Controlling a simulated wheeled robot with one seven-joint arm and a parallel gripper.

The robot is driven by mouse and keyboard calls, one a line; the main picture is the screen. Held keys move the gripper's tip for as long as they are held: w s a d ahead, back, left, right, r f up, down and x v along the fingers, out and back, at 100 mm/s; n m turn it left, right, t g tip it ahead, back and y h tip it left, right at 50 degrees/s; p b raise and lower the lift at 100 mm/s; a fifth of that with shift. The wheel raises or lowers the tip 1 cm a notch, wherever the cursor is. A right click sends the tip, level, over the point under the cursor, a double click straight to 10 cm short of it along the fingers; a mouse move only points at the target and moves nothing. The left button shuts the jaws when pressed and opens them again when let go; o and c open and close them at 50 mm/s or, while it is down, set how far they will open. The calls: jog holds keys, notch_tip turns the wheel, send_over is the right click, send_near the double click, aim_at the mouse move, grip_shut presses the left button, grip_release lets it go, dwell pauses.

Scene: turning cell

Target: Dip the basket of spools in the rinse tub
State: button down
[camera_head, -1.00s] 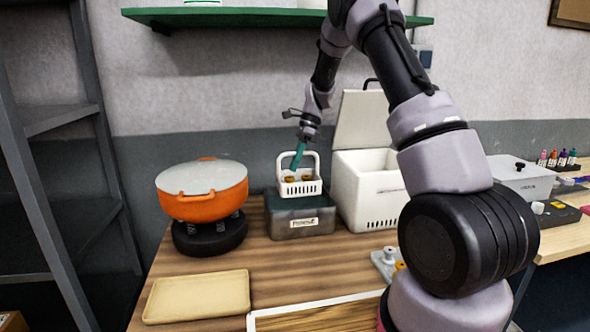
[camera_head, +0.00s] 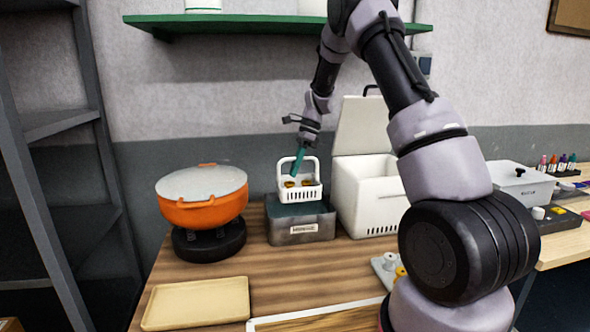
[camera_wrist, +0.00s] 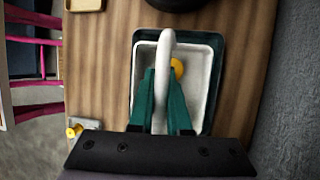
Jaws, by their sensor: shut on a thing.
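The white basket (camera_head: 303,195) has slotted sides and a tall looped handle. Spools with yellow-brown tops sit in it, and one yellow spool (camera_wrist: 177,68) shows in the wrist view. My gripper (camera_head: 296,165) is shut on the basket's handle with its green fingers, one on each side of the handle in the wrist view (camera_wrist: 162,82). The grey-green rinse tub (camera_head: 284,232) is directly under the basket, and its dark rim (camera_wrist: 218,45) surrounds the basket from above. The basket's bottom is at about rim height; I cannot tell how far it is inside.
A white bin (camera_head: 358,200) with a raised lid stands close to the tub's right. An orange pot (camera_head: 201,212) on a black base stands at left. A tan tray (camera_head: 196,303) lies at front left. A green shelf (camera_head: 260,18) hangs above. Bare wood lies before the tub.

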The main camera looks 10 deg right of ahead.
jog(key=shift+r, duration=1.55)
